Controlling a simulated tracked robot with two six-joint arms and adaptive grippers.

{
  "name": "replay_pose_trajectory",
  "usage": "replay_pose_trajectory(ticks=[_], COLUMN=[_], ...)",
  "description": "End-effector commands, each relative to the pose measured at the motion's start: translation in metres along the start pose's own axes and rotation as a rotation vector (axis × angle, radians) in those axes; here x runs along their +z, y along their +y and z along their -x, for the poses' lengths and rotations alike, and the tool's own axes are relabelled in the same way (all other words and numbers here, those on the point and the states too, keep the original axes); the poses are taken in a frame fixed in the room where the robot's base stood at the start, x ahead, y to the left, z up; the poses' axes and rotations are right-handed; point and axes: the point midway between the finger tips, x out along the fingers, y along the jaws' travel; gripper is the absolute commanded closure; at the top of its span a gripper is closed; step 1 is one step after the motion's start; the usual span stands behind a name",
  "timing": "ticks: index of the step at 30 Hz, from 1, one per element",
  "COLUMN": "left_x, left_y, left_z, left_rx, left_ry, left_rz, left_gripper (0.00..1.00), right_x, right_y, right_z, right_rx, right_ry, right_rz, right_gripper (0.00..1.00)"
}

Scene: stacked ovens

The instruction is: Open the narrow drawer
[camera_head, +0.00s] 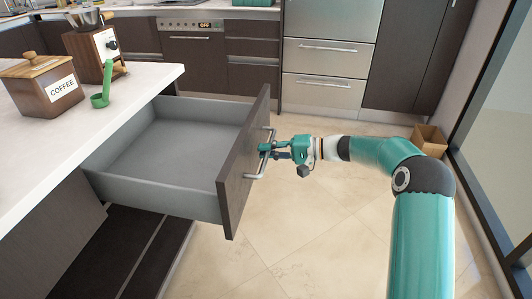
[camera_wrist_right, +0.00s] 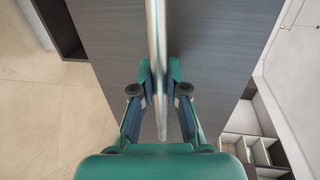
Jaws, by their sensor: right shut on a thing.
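The narrow drawer (camera_head: 160,150) is pulled far out from under the white counter in the head view. It is grey inside and looks empty, with a dark wood front (camera_head: 236,180). Its metal bar handle (camera_head: 252,176) is on the outer face of that front. My right gripper (camera_head: 268,151) reaches in from the right and is shut on this handle. In the right wrist view, the gripper's two fingers (camera_wrist_right: 160,95) are on either side of the metal bar, in front of the dark drawer front (camera_wrist_right: 215,55). My left gripper is not in view.
An oven (camera_head: 190,50) and steel drawers (camera_head: 325,60) line the back. A small box (camera_head: 430,138) sits by the right wall. The tiled floor (camera_head: 310,230) is clear.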

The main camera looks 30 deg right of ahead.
Motion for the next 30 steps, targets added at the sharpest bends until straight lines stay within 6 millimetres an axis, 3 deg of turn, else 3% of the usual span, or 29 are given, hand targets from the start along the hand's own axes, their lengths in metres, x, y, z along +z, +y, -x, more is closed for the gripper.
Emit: replay_pose_trajectory(ticks=[9, 10, 14, 15, 25, 30], left_x=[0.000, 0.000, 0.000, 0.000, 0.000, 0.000], left_y=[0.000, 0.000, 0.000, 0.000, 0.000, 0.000], left_z=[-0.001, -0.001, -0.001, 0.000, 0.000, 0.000], left_rx=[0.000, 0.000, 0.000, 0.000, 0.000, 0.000], left_ry=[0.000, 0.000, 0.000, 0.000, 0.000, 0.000], left_rz=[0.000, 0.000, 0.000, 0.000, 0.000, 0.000], left_gripper=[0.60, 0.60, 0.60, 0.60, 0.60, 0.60], right_x=[0.004, 0.004, 0.003, 0.003, 0.001, 0.000], right_y=[0.005, 0.005, 0.004, 0.004, 0.001, 0.001], right_z=[-0.005, -0.005, -0.005, -0.005, -0.002, 0.015], right_rx=[0.008, 0.008, 0.007, 0.006, 0.004, 0.004], right_ry=[-0.020, -0.020, -0.017, -0.016, -0.011, -0.007], right_rz=[-0.005, -0.005, -0.003, -0.002, 0.001, 0.002], right_gripper=[1.00, 0.84, 0.62, 0.61, 0.61, 0.61])
